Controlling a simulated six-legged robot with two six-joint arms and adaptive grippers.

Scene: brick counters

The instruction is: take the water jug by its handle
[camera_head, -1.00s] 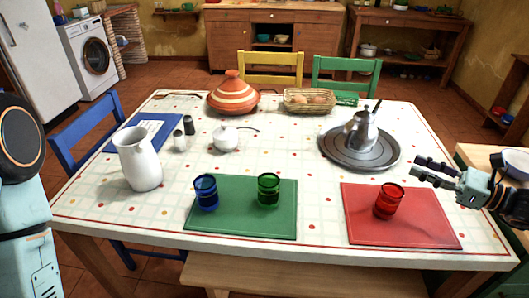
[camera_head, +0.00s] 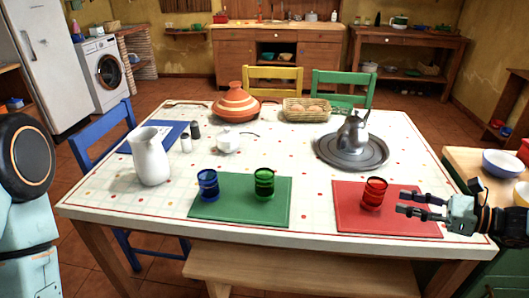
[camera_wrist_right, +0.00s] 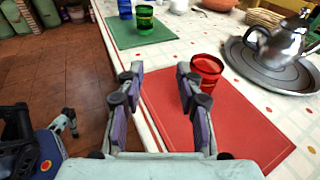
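A tall white jug (camera_head: 150,160) stands upright at the left of the table, the likely water jug. Its handle is not clearly visible from here. The right wrist view does not show it. My right gripper (camera_head: 403,201) is at the right end of the table, beside the red glass and above the red mat's right side, far from the jug. In the right wrist view the two fingers of my right gripper (camera_wrist_right: 160,72) are spread with nothing between them. Part of my left arm shows at the left edge of the head view; its gripper is not visible.
A red glass (camera_head: 374,193) stands on a red mat (camera_head: 345,218). Blue (camera_head: 208,184) and green (camera_head: 264,183) glasses stand on a green mat (camera_head: 235,210). A metal teapot (camera_head: 352,135), white sugar-bowl-like pot (camera_head: 228,142) and shakers (camera_head: 186,143) stand behind. A bench (camera_head: 300,268) lies in front.

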